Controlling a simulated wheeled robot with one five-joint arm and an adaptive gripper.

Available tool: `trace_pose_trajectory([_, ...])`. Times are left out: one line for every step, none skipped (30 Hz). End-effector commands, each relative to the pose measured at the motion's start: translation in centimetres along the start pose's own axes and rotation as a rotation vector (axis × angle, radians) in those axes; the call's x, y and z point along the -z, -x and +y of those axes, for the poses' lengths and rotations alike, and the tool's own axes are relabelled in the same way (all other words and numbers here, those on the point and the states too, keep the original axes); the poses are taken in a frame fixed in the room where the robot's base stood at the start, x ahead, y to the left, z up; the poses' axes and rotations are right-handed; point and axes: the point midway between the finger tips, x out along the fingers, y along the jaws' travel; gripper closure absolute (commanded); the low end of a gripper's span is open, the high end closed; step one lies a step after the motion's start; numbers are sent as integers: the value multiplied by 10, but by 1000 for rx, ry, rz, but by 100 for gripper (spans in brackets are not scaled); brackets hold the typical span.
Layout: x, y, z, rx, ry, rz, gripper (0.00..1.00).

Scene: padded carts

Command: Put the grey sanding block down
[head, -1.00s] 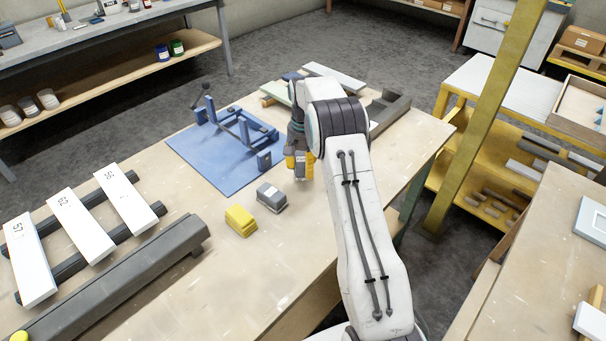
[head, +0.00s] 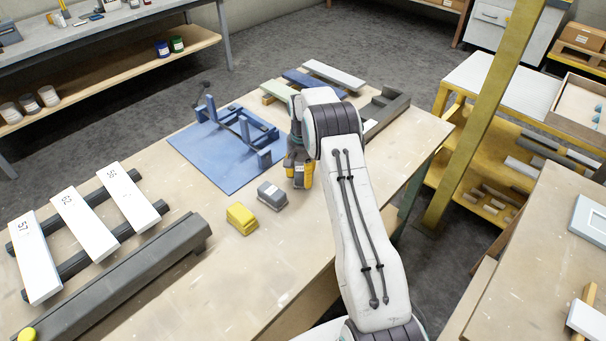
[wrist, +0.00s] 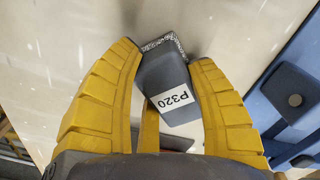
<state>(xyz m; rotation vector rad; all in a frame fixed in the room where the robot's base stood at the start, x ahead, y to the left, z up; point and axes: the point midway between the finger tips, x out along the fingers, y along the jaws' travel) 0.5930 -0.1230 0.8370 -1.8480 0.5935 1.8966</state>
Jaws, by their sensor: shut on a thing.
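My gripper (head: 298,176) is shut on a grey sanding block, which shows between the yellow fingers in the wrist view (wrist: 168,84). The block has a white P320 label and a speckled gritty edge. In the head view the gripper is low over the wooden workbench (head: 250,270), just right of a second grey block (head: 272,195) with a light label. I cannot tell whether the held block touches the bench top. A yellow block (head: 242,218) sits left of the second grey one.
A blue mat (head: 205,170) with a blue frame (head: 240,128) lies left of my gripper. Several boards (head: 333,74) and a dark grey tray (head: 388,108) are behind it. White labelled boards (head: 85,220) rest on dark bars at left. Bare bench lies in front of the blocks.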

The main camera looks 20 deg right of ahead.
Motion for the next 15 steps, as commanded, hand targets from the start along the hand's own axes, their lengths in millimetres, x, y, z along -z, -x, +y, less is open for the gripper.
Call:
trace_pose_trajectory([0,-2,0,0,0,0,82])
trace_pose_trajectory([0,-3,0,0,0,0,46])
trace_pose_trajectory([0,-2,0,0,0,0,43])
trace_pose_trajectory([0,-2,0,0,0,0,40])
trace_pose_trajectory([0,-2,0,0,0,0,37])
trace_pose_trajectory([0,-2,0,0,0,0,34])
trace_pose_trajectory([0,-2,0,0,0,0,31])
trace_pose_trajectory([0,-2,0,0,0,0,28])
trace_pose_trajectory([0,-2,0,0,0,0,25])
trace_pose_trajectory([0,-2,0,0,0,0,23])
trace_pose_trajectory([0,-2,0,0,0,0,23])
trace_pose_trajectory([0,-2,0,0,0,0,23])
trace_pose_trajectory([0,-2,0,0,0,0,23])
trace_pose_trajectory([0,-2,0,0,0,0,23])
trace_pose_trajectory([0,-2,0,0,0,0,23])
